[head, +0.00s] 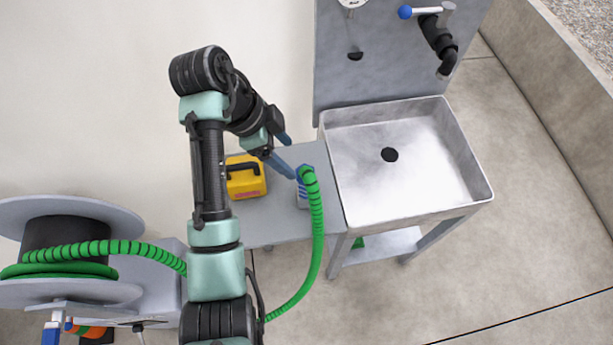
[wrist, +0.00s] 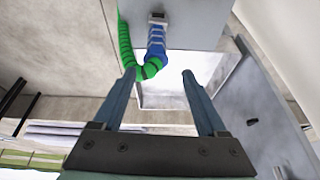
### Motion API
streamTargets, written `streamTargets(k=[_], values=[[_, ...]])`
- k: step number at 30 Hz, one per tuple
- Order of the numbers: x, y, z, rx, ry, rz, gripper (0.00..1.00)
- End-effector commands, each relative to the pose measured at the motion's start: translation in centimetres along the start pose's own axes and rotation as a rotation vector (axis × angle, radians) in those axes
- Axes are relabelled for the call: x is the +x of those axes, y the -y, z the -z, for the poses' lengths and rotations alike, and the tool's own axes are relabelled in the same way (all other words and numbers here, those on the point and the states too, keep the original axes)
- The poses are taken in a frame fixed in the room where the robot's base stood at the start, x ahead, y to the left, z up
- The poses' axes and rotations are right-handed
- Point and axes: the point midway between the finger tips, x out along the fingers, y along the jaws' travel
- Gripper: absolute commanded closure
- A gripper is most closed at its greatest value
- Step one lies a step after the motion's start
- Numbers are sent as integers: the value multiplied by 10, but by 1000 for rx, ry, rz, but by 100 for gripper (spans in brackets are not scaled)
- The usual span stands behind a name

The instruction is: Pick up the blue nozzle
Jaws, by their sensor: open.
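The blue nozzle (head: 302,192) stands on the grey side table (head: 277,222), left of the sink, with the green hose (head: 318,225) joined to its upper end. In the wrist view the ribbed blue nozzle (wrist: 156,45) lies beyond the fingertips, roughly in line with the space between them. The green hose (wrist: 125,45) bends at the nozzle's near end and runs off beside it. My gripper (head: 289,155) is open and empty, close to the nozzle's upper end in the head view. Both spread fingers show in the wrist view (wrist: 159,74).
A yellow case (head: 246,183) stands left of the nozzle on the table. The steel sink (head: 455,200) is at right, below a tap (head: 440,40). The hose trails past my arm to a reel (head: 70,215) at left. Bare floor lies in front.

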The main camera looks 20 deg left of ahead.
Motion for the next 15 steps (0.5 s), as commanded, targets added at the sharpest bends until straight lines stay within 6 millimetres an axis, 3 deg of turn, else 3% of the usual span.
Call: streamTargets(k=[4,15], values=[[18,-8,-8,14,-4,-44,25],[72,-10,-5,13,-2,-40,25]])
